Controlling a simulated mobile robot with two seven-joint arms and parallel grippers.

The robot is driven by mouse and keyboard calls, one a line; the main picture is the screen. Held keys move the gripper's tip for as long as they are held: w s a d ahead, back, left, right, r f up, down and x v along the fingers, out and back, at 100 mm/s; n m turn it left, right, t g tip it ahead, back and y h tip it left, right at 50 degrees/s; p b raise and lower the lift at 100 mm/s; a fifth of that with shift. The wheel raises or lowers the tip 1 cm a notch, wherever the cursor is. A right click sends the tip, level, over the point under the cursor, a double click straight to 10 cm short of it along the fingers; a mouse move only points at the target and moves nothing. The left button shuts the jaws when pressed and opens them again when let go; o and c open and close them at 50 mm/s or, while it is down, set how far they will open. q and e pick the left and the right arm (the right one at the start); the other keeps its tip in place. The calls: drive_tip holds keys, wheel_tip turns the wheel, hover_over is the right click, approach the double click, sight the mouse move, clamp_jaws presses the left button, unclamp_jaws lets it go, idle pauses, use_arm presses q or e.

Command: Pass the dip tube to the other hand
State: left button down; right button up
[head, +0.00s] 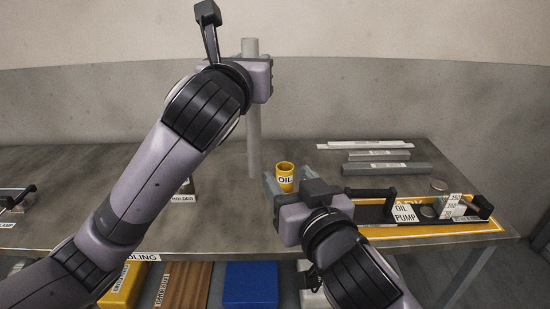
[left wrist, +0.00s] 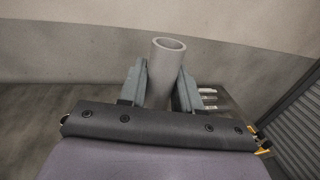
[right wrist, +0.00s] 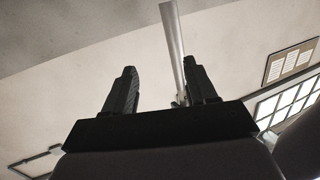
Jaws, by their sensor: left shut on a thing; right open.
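The dip tube (head: 254,135) is a long grey pipe held upright above the table. My left gripper (head: 258,77) is shut on it near its top end. In the left wrist view the tube's open round end (left wrist: 168,45) stands up between the two fingers (left wrist: 160,84). My right gripper (head: 304,183) is low, to the right of the tube and apart from it. It is open and empty, with its fingers (right wrist: 152,90) apart. In the right wrist view the tube (right wrist: 173,45) rises beyond the right finger. The tube's lower end appears close to the tabletop; contact cannot be told.
A yellow oil can (head: 285,172) stands just behind my right gripper. A yellow-edged tray (head: 440,233) with an oil pump and black handles lies at the right. Grey bars (head: 388,170) lie at the back right. Coloured bins (head: 250,284) are below the front edge. The tabletop left of centre is mostly clear.

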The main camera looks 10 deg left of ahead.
approach(254, 128)
drive_tip(key=f, duration=0.1)
drive_tip(key=shift+n+t, duration=0.3)
drive_tip(key=shift+r+x, duration=0.15)
drive_tip(key=shift+x, duration=2.65)
drive_tip(key=shift+r+x, duration=0.2)
drive_tip(key=shift+x, duration=2.65)
drive_tip(key=c, duration=1)
use_arm(q)
drive_tip(key=c, duration=0.7)
unclamp_jaws()
use_arm(e)
drive_tip(key=shift+a, duration=0.1)
clamp_jaws()
use_arm(q)
drive_tip(key=shift+s, duration=0.1)
